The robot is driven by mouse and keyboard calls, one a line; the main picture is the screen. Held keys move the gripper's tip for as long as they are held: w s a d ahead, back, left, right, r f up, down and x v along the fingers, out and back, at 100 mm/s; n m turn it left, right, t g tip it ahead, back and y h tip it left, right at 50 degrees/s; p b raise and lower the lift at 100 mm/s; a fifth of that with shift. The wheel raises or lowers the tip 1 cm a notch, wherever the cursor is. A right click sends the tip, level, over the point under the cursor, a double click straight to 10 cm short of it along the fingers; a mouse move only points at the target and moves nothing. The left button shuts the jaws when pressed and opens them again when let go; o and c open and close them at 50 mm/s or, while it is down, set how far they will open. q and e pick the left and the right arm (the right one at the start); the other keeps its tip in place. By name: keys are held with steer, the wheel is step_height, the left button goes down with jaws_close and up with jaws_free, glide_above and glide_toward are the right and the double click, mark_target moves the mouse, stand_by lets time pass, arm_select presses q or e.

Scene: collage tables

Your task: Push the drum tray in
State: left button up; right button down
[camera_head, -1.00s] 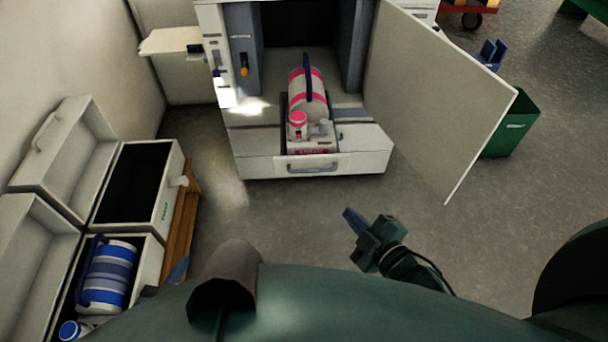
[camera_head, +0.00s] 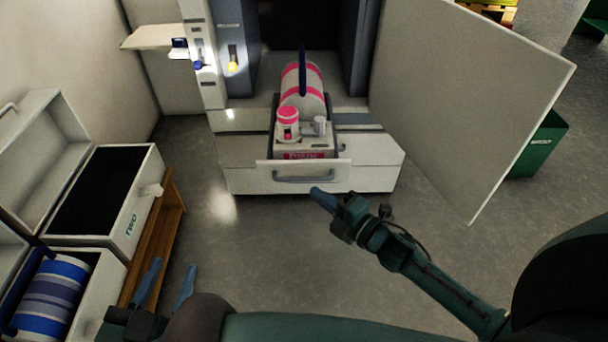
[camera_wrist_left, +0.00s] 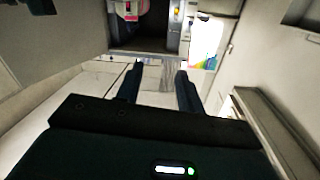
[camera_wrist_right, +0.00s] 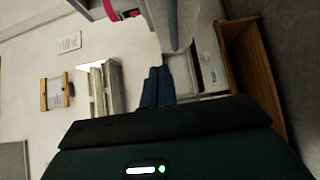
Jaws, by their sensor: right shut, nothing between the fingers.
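The drum tray (camera_head: 312,176) is pulled out at the front of the grey machine, with a grey handle on its white front panel. A pink-and-white striped drum (camera_head: 301,84) with a dark blue handle lies on it, behind a small pink-capped bottle (camera_head: 288,122). My right gripper (camera_head: 319,196) is shut and empty, just in front of the tray's front near the handle's right end; I cannot tell whether it touches. It also shows shut in the right wrist view (camera_wrist_right: 157,86). My left gripper (camera_head: 171,282) is open and empty, low at the left; its spread fingers show in the left wrist view (camera_wrist_left: 160,78).
The machine's open door (camera_head: 470,90) stands out to the right. A green bin (camera_head: 540,145) is behind it. At the left, a case marked TWO (camera_head: 132,222) sits on a wooden stand (camera_head: 165,225), beside a case with a blue-striped drum (camera_head: 50,290). The floor between is clear.

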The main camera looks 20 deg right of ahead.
mark_target(292, 164)
steer(key=w, duration=0.2)
steer(key=w+a+b, duration=0.1)
steer(key=w, duration=0.4)
steer(key=shift+w+a+f+b, duration=0.1)
steer(key=shift+a+b, duration=0.2)
steer(key=shift+b, duration=0.05)
arm_select(q)
steer(key=shift+s+d+m+t+h, duration=0.25)
steer(key=shift+d+m+t+h, duration=0.35)
steer(key=shift+m+h, duration=0.15)
arm_select(e)
steer(key=shift+w+d, duration=0.15)
steer(key=shift+w, duration=0.4)
